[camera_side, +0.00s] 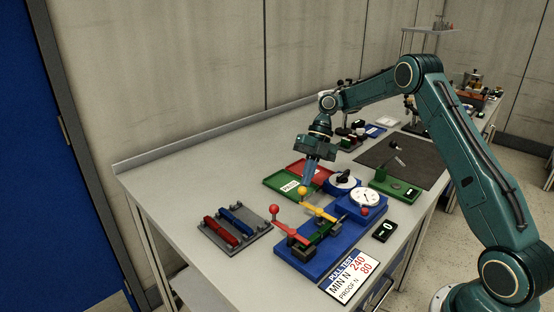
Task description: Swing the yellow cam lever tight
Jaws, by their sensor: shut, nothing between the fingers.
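The yellow cam lever (318,211) sits on the blue test fixture (318,262) and has a yellow ball (303,191) at its far end. A red lever (290,223) with a red ball (274,209) lies to its left on the same fixture. My gripper (308,184) points down, with its fingers shut and empty, right at or just above the yellow ball. I cannot tell whether the fingertips touch the ball.
A round white dial gauge (365,198) stands right of the yellow lever. A grey rack (234,231) with red and blue bars lies to the left. Green (284,185) and red (310,170) trays lie behind my gripper. A pull test card (350,277) is at the front edge. The table's left end is clear.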

